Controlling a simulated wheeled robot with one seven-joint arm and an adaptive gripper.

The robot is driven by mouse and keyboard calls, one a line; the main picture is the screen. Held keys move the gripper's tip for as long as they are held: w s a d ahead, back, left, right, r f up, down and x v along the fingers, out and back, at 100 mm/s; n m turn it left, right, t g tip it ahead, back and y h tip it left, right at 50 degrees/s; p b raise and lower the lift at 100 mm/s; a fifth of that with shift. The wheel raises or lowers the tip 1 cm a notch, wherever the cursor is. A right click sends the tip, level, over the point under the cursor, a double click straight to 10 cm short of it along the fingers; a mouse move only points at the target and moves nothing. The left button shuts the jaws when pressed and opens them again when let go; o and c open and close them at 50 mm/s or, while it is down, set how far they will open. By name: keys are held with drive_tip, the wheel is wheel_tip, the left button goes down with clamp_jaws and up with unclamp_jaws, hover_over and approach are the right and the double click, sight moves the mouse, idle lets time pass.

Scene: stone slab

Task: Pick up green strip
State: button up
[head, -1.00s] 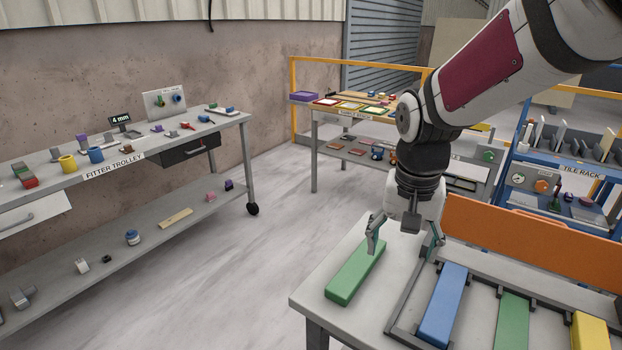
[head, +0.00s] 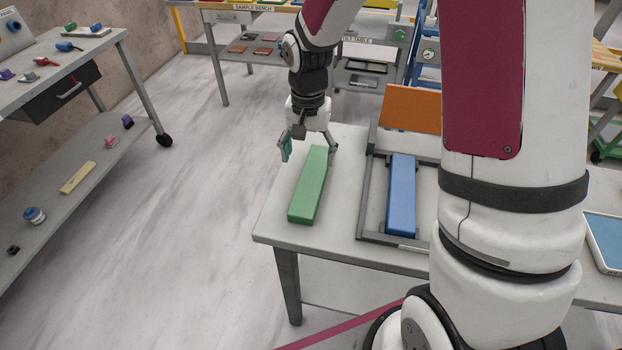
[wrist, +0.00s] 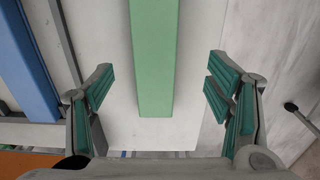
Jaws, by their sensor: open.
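The green strip (head: 308,188) lies flat on the left part of the pale table, apart from the rack. My gripper (head: 309,152) is open over the strip's far end, one finger on each side in the head view. In the wrist view the green strip (wrist: 155,60) runs down the middle between the open fingers of my gripper (wrist: 160,82), with a gap on both sides. The fingers do not touch it. Whether the fingertips are level with the strip or above it I cannot tell.
A dark rack frame (head: 365,195) holding a blue strip (head: 402,195) stands just right of the green strip. An orange panel (head: 410,108) rises behind. My arm hides the rack's right part. The table's left edge is close to the strip; a trolley (head: 70,58) stands farther left.

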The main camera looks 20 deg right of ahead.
sight(312, 177)
wheel_tip(312, 177, down, 3)
drive_tip(key=shift+d+f+p, duration=0.15)
drive_tip(key=shift+d+f, duration=0.1)
drive_tip(key=shift+f, duration=1.1)
drive_tip(key=shift+d+f+p, duration=0.15)
drive_tip(key=shift+d+f, duration=0.05)
drive_tip(key=shift+f, duration=1.1)
drive_tip(key=c, duration=1.6)
drive_tip(key=shift+r, duration=0.1)
